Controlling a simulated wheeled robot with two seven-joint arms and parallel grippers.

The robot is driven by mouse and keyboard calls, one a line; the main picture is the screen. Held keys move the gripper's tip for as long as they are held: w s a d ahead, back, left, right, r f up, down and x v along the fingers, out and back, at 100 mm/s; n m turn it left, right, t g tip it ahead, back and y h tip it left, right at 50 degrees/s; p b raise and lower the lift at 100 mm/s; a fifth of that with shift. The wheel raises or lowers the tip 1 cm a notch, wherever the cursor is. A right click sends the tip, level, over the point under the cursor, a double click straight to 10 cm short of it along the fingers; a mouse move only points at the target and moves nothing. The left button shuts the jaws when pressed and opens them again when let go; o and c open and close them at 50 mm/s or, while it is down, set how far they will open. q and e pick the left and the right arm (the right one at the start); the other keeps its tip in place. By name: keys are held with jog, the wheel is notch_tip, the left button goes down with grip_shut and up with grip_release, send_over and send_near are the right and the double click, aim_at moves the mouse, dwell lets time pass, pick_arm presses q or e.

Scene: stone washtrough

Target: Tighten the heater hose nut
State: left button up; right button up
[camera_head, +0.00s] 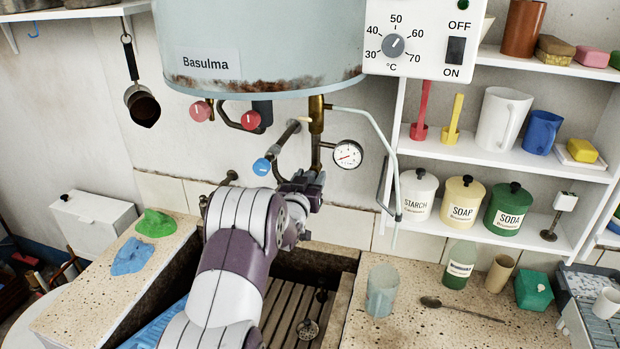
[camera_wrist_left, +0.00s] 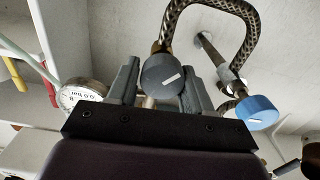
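The heater (camera_head: 255,45) is a pale blue tank with a rusty lower rim, labelled Basulma, with pipes below it. In the left wrist view a braided hose (camera_wrist_left: 213,5) loops down to a round dark grey nut (camera_wrist_left: 165,75) with a white mark. My left gripper (camera_head: 306,180) is raised under the heater pipes, and its jaws (camera_wrist_left: 160,85) also show in the wrist view. The two fingers stand apart, one on each side of the nut. I cannot tell whether they touch it. In the head view the arm and gripper hide the nut. My right gripper is out of view.
A blue-capped valve (camera_head: 262,166) and a pressure gauge (camera_head: 347,154) flank the gripper. Red knobs (camera_head: 252,120) and a pale pipe (camera_head: 375,118) are near. The trough (camera_head: 330,258) lies below. A glass (camera_head: 382,291) stands on the right counter; shelves (camera_head: 500,148) hold canisters and cups.

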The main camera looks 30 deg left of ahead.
pick_arm(q)
jog(key=shift+a, duration=0.1)
jog(key=c, duration=0.5)
jog(key=shift+o, duration=0.2)
